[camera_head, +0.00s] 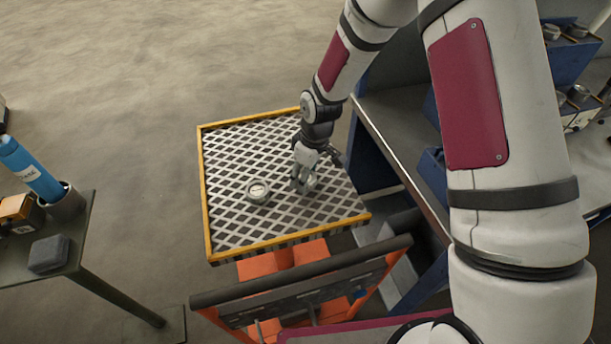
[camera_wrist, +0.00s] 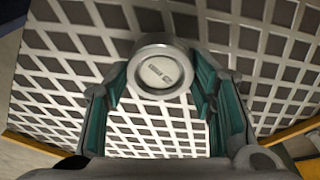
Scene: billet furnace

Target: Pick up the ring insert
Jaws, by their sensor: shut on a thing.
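The ring insert (camera_wrist: 160,72) is a round grey metal ring with a pale labelled disc in its middle. In the wrist view it sits between the teal finger pads of my gripper (camera_wrist: 160,90), which is shut on it. In the head view my gripper (camera_head: 304,184) points down over the right half of the grated tray (camera_head: 237,240), and its fingers partly hide the ring. I cannot tell whether the ring touches the grating. A similar round piece with a pale label (camera_head: 257,191) lies on the grating to the left, apart from my gripper.
The tray has a yellow rim and tops an orange cart (camera_head: 285,262) with a dark handle bar. A blue-framed shelf (camera_head: 405,125) stands close at right.

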